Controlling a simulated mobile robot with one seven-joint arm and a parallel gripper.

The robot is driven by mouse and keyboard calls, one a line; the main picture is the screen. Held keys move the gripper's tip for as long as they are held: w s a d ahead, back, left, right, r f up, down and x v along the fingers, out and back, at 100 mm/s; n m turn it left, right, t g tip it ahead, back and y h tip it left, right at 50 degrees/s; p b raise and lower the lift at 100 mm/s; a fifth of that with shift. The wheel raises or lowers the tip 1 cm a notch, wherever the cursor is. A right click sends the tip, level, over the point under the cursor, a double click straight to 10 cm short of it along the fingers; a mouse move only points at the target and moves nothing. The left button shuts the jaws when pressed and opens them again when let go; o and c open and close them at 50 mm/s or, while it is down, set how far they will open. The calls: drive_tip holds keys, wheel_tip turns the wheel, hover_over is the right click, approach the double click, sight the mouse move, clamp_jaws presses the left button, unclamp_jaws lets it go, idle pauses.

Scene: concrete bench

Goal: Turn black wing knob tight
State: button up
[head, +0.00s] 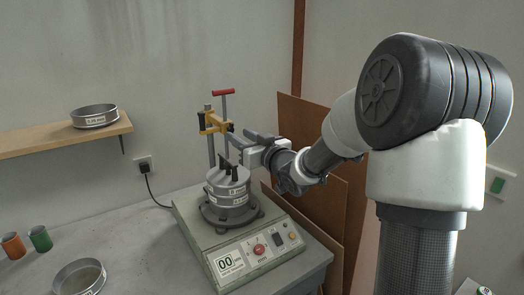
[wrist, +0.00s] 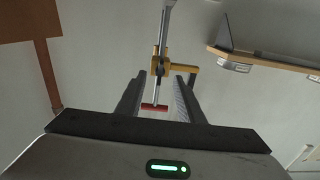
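The black wing knob (head: 231,168) sits on top of the stack of grey sieves (head: 228,188), which stands on the shaker (head: 250,248). My gripper (head: 237,139) is above the knob, beside the upright clamp rods. In the wrist view my gripper (wrist: 158,82) is open with nothing held between its two dark fingers. A rod with a yellow clamp (wrist: 160,66) and a red handle bar (wrist: 155,106) shows through the gap. The wing knob does not show in the wrist view.
The yellow clamp arm (head: 212,121) and red-topped rod (head: 223,92) stand close to my gripper. A wooden shelf (head: 60,138) holds a sieve (head: 94,117) at the left. Orange (head: 13,245) and green (head: 40,238) cups and another sieve (head: 79,277) lie on the bench.

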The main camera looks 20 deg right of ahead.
drive_tip(key=v, duration=1.3)
drive_tip(key=shift+s, duration=0.2)
drive_tip(key=shift+d, duration=0.1)
